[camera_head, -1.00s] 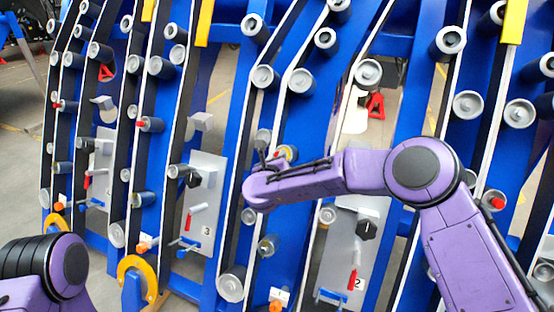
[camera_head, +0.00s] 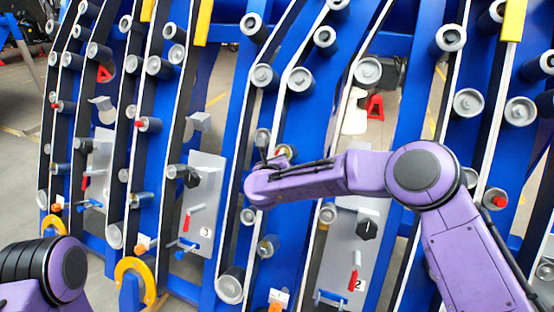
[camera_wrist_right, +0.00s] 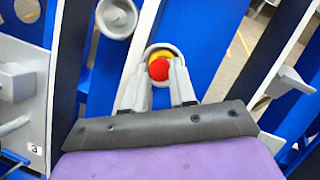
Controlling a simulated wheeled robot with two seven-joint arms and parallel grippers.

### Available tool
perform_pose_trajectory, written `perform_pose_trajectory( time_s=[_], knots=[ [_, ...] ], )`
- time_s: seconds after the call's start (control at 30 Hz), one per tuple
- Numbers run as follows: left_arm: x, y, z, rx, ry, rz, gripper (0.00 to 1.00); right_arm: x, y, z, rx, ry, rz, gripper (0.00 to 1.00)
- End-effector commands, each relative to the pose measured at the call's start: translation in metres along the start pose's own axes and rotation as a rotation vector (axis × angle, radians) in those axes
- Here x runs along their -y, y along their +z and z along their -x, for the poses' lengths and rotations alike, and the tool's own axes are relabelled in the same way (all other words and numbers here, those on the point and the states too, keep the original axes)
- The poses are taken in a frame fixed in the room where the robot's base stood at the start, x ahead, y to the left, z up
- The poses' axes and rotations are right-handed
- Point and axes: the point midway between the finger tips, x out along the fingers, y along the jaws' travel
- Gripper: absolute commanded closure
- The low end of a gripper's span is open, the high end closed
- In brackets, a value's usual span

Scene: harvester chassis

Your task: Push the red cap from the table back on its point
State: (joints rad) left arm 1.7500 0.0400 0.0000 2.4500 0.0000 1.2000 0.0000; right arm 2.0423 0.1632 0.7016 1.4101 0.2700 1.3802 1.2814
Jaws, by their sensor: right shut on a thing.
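The red cap (camera_wrist_right: 158,69) shows in the right wrist view between the two grey fingers of my right gripper (camera_wrist_right: 159,78). It sits in front of the yellow-ringed end of a grey roller (camera_wrist_right: 165,50). Whether the cap touches that end cannot be told. My right gripper is shut on the cap.
The blue harvester frame (camera_head: 308,130) with black belts and many grey rollers fills the view. Other red tips show on rollers at the left (camera_head: 143,123) and right (camera_head: 499,201). Grey panels with levers (camera_head: 205,200) stick out on either side. No table shows.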

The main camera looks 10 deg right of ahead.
Motion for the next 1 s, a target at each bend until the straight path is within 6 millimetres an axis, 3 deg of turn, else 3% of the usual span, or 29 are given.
perform_pose_trajectory(
  time_s=[0.37,0.4,0.47,0.77,0.87,1.0],
  knots=[
    [-0.001,0.003,-0.007,0.000,0.000,0.000,0.49,0.000,-0.005,-0.009,-0.001,-0.001,-0.001,1.00],
    [-0.001,0.003,-0.006,0.000,0.000,0.000,0.49,0.000,-0.004,-0.009,0.000,-0.001,-0.001,0.61],
    [-0.001,0.003,-0.006,0.000,0.000,0.000,0.49,0.000,-0.004,-0.008,0.000,-0.001,-0.001,0.44],
    [-0.001,0.003,-0.006,0.000,0.000,0.000,0.49,0.000,-0.003,-0.006,0.000,0.000,-0.001,0.44],
    [-0.001,0.003,-0.008,0.000,0.000,0.000,0.49,-0.001,-0.003,0.006,0.001,0.002,0.000,0.44],
    [-0.001,0.005,-0.013,0.000,0.000,0.000,0.49,-0.001,-0.004,0.039,0.002,0.003,0.000,0.44]
  ],
)
